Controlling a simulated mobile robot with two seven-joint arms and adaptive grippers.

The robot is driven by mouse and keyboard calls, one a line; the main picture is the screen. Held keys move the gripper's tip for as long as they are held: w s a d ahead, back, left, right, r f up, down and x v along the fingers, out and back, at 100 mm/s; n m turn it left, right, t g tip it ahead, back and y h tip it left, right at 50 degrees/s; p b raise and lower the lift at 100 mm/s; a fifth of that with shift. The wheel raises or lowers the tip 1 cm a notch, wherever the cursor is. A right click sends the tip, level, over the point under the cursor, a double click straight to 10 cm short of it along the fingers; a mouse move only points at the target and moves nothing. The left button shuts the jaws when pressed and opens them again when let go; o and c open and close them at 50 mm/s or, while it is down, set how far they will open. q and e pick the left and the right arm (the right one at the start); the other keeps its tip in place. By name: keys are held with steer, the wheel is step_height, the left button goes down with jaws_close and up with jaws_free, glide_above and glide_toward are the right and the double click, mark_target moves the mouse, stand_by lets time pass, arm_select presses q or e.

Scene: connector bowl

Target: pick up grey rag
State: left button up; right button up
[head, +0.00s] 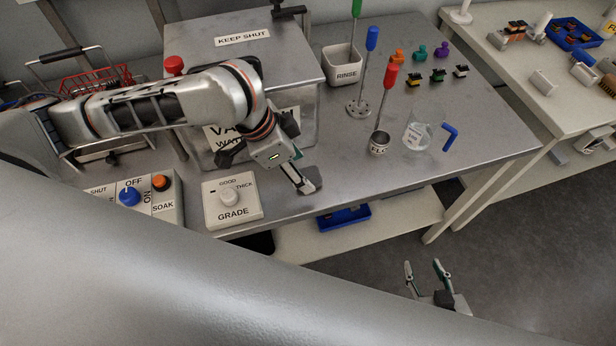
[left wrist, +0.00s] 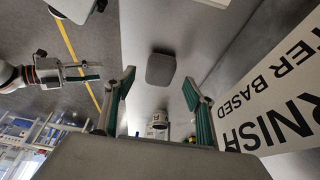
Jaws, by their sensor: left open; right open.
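The grey rag (left wrist: 161,69) is a small rounded square lying flat on the steel bench, ahead of my left fingers in the left wrist view. In the head view the rag (head: 313,173) shows beside the fingertips and is partly covered by them. My left gripper (head: 303,186) reaches down over the bench near its front edge. In the left wrist view its two green-padded fingers (left wrist: 158,87) stand apart with nothing between them. My right gripper (head: 428,266) is open and empty, low in front of the bench.
The varnish tank (head: 272,65) stands close behind my left gripper. The grade dial box (head: 231,199) is to its left. A small metal cup (head: 379,144) with a red-handled tool and a glass beaker (head: 418,132) stand to the right.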

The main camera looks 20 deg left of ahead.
mark_target(306, 175)
arm_select(q)
steer(key=x, duration=0.3)
steer(key=shift+w+d+b, duration=0.1)
steer(key=shift+b, duration=0.25)
steer(key=c, duration=1.1)
